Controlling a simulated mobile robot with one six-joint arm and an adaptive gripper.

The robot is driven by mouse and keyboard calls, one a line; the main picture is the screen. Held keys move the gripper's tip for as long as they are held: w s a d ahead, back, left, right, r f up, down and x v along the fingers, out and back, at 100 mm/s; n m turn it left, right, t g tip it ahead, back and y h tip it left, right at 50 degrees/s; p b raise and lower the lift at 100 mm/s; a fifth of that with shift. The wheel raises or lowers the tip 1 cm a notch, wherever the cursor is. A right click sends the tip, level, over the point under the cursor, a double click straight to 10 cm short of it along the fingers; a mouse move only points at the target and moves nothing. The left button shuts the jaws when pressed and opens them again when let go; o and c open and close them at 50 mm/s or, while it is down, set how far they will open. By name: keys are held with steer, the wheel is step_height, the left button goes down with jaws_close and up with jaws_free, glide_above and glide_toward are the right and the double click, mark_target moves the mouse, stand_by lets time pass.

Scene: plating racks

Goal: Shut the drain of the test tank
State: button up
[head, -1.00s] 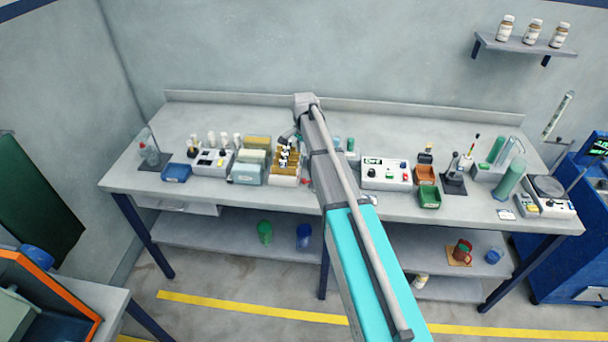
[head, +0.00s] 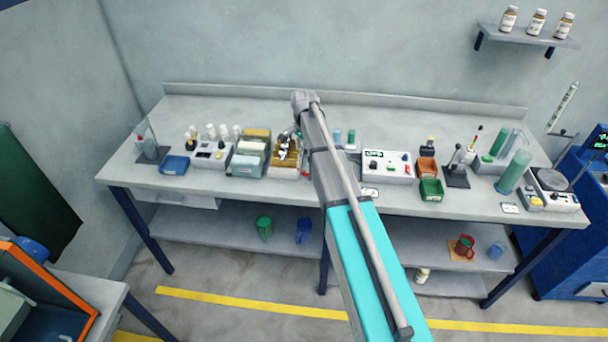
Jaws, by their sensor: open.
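My arm reaches over the middle of the long grey bench (head: 230,105). My gripper (head: 297,136) is small and partly hidden at the arm's far end, beside a wooden box (head: 285,158) with black and white items. It is open, and I see nothing held in it. I cannot make out the test tank or its drain for certain. My arm covers part of the bench middle, where teal-topped bottles (head: 344,138) show just to its right.
Left of the arm stand a clear glass vessel (head: 148,142), a blue tray (head: 174,165) and a grey bin (head: 249,158). To the right are a white control box (head: 388,166), a green bin (head: 431,190) and a green cylinder (head: 514,172). The bench's back strip is mostly clear.

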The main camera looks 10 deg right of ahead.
mark_target(304, 172)
steer(key=shift+f+b, duration=5.15)
steer(key=shift+f, duration=0.35)
jaws_close()
